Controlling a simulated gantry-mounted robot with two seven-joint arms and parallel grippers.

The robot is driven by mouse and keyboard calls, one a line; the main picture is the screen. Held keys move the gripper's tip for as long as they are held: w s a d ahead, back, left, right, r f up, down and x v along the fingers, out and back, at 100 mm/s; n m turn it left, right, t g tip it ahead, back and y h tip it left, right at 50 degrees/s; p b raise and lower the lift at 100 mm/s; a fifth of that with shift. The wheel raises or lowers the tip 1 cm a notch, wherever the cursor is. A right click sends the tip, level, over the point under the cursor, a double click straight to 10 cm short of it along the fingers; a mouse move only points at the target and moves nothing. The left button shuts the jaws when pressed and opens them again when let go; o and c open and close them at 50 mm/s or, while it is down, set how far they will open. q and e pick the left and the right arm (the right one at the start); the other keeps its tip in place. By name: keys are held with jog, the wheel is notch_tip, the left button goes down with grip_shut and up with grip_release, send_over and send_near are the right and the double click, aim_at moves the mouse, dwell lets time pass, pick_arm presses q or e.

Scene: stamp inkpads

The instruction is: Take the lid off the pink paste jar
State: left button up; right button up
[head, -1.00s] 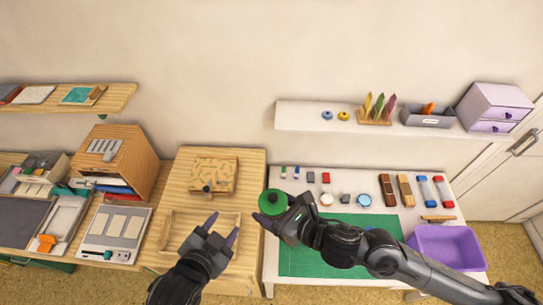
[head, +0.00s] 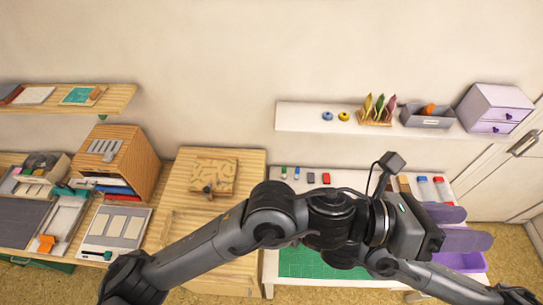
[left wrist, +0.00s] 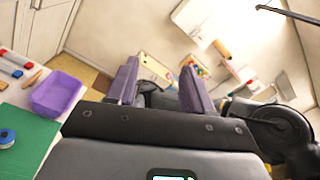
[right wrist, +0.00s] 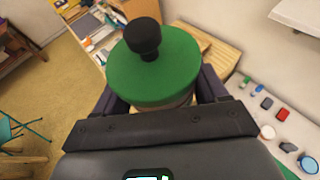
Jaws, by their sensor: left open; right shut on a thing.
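A round green lid (right wrist: 155,62) with a black knob (right wrist: 143,38) shows large in the right wrist view. It sits on a pale jar body (right wrist: 165,105), mostly hidden under the lid; no pink shows. My right gripper (right wrist: 162,92) is shut around this jar, a finger on each side. In the head view my left arm hides the jar and right gripper. My left gripper (head: 458,226) is open, pointing right near the purple bin, well away from the jar. Its fingers stand apart with nothing held between them in the left wrist view (left wrist: 160,80).
The purple bin (head: 475,262) is at the right end of the white table; it also shows in the left wrist view (left wrist: 58,95). A green mat (head: 300,265) lies on the table, with several small pads behind it. A shelf (head: 300,116) hangs above. My left arm crosses in front.

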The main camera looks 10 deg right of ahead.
pick_arm(q)
jog(key=a+f+m+g+y, duration=0.3)
jog(key=f+m+y, duration=0.4)
jog(key=m+y, duration=0.45)
jog(key=w+a+r+n+t+y, duration=0.2)
jog(key=w+a+n+t+y, duration=0.4)
jog(key=w+a, duration=1.4)
jog(key=shift+t+h, duration=0.65)
jog(key=shift+t, duration=0.05)
jog(key=f, duration=0.3)
jog(key=s+f, duration=0.1)
jog(key=f, duration=0.6)
jog(key=shift+s+d+f, duration=0.15)
jog(key=shift+s+f, duration=0.05)
jog(key=shift+s, duration=0.1)
jog(key=shift+w, duration=0.1)
grip_shut()
